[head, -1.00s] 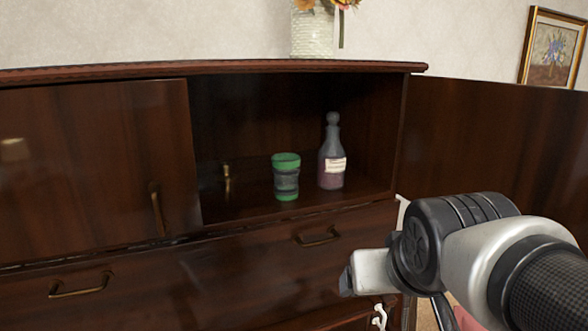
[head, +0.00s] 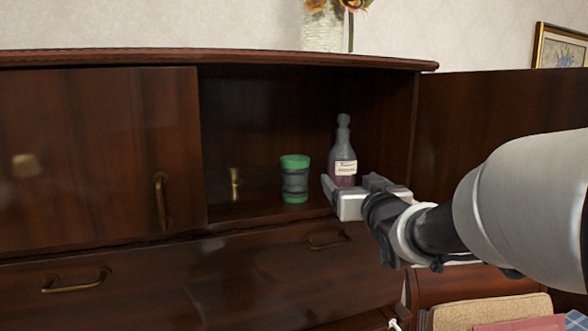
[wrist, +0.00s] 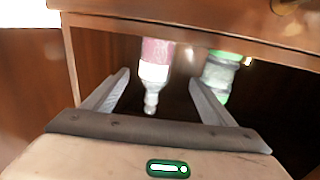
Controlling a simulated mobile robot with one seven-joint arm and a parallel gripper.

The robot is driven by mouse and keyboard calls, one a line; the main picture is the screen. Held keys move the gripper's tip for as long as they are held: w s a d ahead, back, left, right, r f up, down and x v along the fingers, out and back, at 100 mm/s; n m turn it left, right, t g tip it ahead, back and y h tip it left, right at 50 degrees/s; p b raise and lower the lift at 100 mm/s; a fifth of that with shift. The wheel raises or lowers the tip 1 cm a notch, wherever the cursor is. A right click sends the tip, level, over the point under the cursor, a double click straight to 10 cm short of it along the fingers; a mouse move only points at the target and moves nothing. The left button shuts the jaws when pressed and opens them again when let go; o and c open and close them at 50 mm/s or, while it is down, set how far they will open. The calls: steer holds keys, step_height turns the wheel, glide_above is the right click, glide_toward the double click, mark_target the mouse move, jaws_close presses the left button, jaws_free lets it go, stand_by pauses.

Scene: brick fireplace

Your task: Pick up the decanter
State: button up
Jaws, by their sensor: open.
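The decanter (head: 343,155) is a grey glass bottle with a round stopper, a white label and a purplish lower part. It stands upright in the open cabinet compartment, its base hidden behind my gripper. My gripper (head: 350,184) is open and empty at the compartment's front, just before the lower part of the decanter. The wrist view shows the decanter (wrist: 154,72) inverted, between the lines of my two fingers (wrist: 158,78). I see no contact, and the exact gap cannot be told.
A green-banded cup (head: 295,180) stands just left of the decanter; the wrist view shows it (wrist: 219,74) close by one finger. The cabinet door (head: 95,150) covers the left side. An open door panel (head: 490,110) stands at right. A drawer handle (head: 326,242) sits below the shelf.

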mark_target(342, 172)
steer(key=w, duration=0.6)
steer(key=shift+w+a+p, duration=0.15)
steer(key=shift+a+p, duration=0.1)
steer(key=shift+p, duration=0.15)
steer(key=shift+w+d+f+p, duration=0.1)
steer(key=shift+w+p, duration=0.3)
steer(key=shift+w, duration=0.95)
steer(key=shift+w+d+p, duration=0.1)
steer(key=shift+w+p, duration=0.3)
steer(key=shift+w, duration=0.9)
steer(key=c, duration=1.7)
steer(key=shift+r, duration=0.2)
